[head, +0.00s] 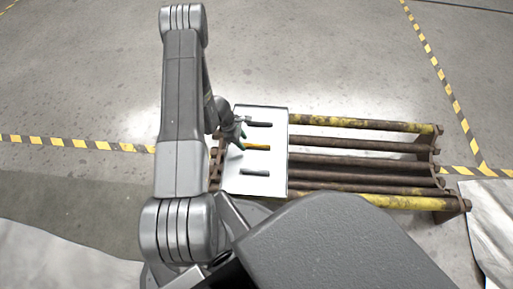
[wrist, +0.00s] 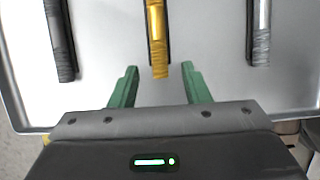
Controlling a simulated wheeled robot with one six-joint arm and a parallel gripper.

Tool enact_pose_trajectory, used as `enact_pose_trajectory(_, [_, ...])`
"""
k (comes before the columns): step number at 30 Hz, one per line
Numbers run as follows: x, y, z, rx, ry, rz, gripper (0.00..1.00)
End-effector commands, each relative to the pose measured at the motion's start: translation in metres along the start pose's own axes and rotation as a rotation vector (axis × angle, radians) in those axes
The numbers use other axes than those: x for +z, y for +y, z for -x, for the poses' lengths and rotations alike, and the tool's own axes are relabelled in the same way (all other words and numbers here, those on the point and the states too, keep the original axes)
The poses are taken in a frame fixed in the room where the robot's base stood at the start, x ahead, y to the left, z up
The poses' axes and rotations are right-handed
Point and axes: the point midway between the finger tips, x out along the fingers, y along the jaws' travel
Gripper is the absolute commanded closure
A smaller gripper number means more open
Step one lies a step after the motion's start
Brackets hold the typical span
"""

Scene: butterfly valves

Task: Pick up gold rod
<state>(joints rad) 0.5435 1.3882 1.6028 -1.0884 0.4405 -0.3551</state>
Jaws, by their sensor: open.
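The gold rod (wrist: 157,42) lies on a white tray (wrist: 110,70) and runs up and down in the wrist view, with its near end between the lines of my fingers. In the head view the gold rod (head: 257,147) is the middle one of three rods on the tray (head: 278,180). My gripper (wrist: 158,85) is open and empty, with its green fingers spread to the left and right of the rod's near end. In the head view my gripper (head: 240,133) is over the tray's left part. The height of the fingers above the tray cannot be told.
A dark rod (wrist: 60,40) lies left of the gold rod and a grey rod (wrist: 261,35) lies right of it, both apart from it. The tray rests on a rack of rusty and yellow pipes (head: 370,160). Bare concrete floor (head: 330,60) with striped tape surrounds it.

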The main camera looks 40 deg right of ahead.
Motion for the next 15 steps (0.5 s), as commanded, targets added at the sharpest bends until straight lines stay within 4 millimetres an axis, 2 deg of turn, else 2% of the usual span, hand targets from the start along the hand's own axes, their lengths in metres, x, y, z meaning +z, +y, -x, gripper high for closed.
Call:
enact_pose_trajectory(2, [-0.0009, -0.0001, -0.0113, 0.0, 0.0, 0.0, 0.57])
enact_pose_trajectory(9, [-0.0002, 0.0, -0.0114, 0.001, 0.0, 0.0, 0.57])
enact_pose_trajectory(15, [-0.0002, -0.0001, -0.0113, 0.001, 0.0, 0.0, 0.97])
